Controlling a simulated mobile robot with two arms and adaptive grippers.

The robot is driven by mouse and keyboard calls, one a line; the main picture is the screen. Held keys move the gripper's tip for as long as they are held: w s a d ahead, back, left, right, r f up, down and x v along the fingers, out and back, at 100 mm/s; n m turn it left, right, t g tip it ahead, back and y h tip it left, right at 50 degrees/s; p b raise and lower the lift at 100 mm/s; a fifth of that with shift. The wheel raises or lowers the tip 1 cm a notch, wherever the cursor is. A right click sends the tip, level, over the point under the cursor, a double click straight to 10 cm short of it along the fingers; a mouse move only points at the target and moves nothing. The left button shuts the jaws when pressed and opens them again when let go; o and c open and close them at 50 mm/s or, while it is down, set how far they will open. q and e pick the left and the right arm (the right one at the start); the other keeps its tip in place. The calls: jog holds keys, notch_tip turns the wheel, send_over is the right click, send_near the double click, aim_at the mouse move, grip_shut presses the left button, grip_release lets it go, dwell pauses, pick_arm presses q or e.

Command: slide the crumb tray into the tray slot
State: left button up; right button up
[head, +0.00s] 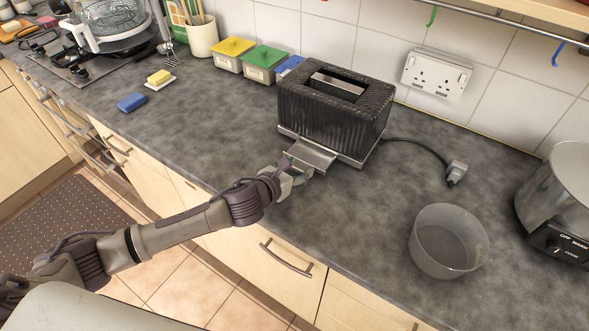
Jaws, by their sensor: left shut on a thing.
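A black ribbed toaster (334,112) with a metal base stands on the dark grey worktop, one wide slot showing on top. The silver crumb tray (310,154) sticks out from the low front of the toaster, flat and roughly level with its base. Its far edge meets the toaster's base; how far it is inside the tray slot I cannot tell. My left gripper (293,175) is shut on the near edge of the crumb tray. The gripper's fingers partly hide that edge. My right gripper is not in view.
A translucent round tub (447,242) stands to the right. The toaster's cable and plug (456,172) lie behind it. A cooker (562,205) is at the far right. Lidded boxes (264,63), a blue sponge (132,102) and a butter dish (160,80) are at the left.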

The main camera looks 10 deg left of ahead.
aim_at(318, 148)
pick_arm(q)
jog(key=shift+w+d, duration=0.4)
jog(key=shift+w, duration=0.65)
jog(key=shift+w+d, duration=0.35)
jog(key=shift+w, duration=0.7)
jog(key=shift+w+d, duration=0.4)
jog(key=shift+w, duration=0.65)
jog(key=o, duration=1.4)
jog(key=v, duration=1.2)
